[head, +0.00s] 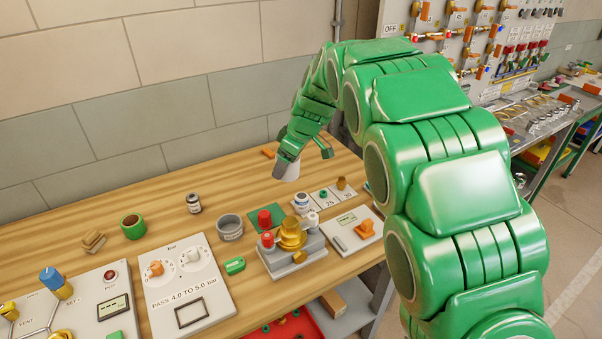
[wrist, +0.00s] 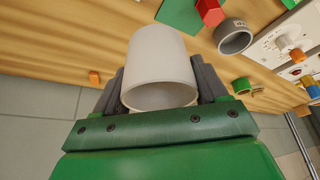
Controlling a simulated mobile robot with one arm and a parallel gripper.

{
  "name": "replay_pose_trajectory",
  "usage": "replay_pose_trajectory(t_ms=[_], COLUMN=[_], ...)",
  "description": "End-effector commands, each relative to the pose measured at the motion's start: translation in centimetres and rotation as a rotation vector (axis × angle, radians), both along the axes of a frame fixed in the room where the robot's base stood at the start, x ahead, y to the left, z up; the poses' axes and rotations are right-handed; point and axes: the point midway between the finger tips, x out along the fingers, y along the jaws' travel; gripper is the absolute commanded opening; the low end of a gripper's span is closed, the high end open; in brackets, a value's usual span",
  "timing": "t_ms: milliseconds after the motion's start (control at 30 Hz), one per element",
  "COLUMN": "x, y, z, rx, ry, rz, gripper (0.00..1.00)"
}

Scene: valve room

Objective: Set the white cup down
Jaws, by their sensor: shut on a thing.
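The white cup (wrist: 160,62) fills the middle of the wrist view, its open rim toward the camera. My gripper (wrist: 160,92) is shut on it, with one dark finger on each side of the cup's wall. In the head view the cup (head: 287,170) shows small at the end of my green arm, partly covered by my gripper (head: 288,158). It is at or just above the wooden workbench (head: 100,205), near the back edge. I cannot tell whether its base touches the wood.
Bare wood lies to the cup's left.

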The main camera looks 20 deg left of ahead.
Motion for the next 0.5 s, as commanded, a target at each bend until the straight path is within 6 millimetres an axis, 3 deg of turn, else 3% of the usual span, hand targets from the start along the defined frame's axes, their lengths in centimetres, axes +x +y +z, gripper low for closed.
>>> replay_pose_trajectory(t_ms=[300,500], x=[3.9,5.4], y=[-3.6,-5.0], z=[0.1,0.4], rx=[0.001,0.0], ry=[0.001,0.001], rz=[-0.408,-0.572], gripper=[0.43,0.43])
